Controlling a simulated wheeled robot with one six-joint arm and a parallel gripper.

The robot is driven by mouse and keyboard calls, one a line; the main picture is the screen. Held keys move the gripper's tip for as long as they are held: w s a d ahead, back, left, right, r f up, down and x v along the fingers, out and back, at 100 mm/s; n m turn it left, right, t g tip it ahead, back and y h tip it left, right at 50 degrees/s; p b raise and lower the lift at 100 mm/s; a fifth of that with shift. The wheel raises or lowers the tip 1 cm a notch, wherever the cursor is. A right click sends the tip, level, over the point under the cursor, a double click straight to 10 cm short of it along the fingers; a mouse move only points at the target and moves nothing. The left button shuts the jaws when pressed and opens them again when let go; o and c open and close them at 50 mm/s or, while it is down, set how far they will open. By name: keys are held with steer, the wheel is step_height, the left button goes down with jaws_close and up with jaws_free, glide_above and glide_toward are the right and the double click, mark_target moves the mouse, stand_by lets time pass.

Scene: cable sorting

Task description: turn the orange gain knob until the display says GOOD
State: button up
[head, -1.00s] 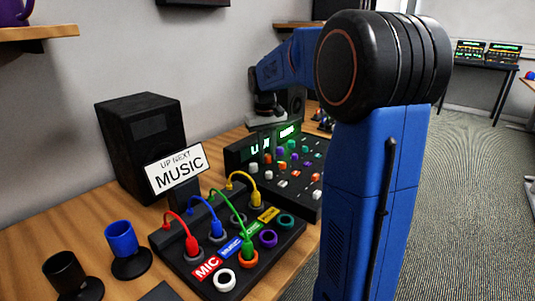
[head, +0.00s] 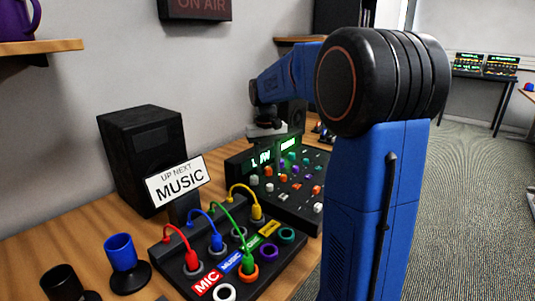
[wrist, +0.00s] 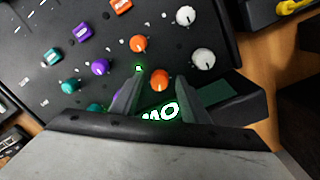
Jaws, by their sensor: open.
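The mixing console (head: 305,203) stands on the table in the head view, with several coloured knobs on its panel. Its green-lit display (head: 262,158) seems to read LOW, partly blocked. In the wrist view the display (wrist: 160,112) is upside down and partly hidden between the fingers. My gripper (wrist: 159,76) is open, pointing down at the console's display end. An orange knob (wrist: 160,79) shows between its fingertips; whether they touch it cannot be told. Another orange knob (wrist: 138,44) lies just beyond.
White knobs (wrist: 203,58) and purple knobs (wrist: 100,66) stand close to the fingers. The patch board (head: 205,275) with coloured cables is in front of the console.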

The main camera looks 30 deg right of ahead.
mark_target(266, 169)
step_height(266, 169, up, 17)
steer(key=shift+a, duration=0.35)
stand_by(0.7)
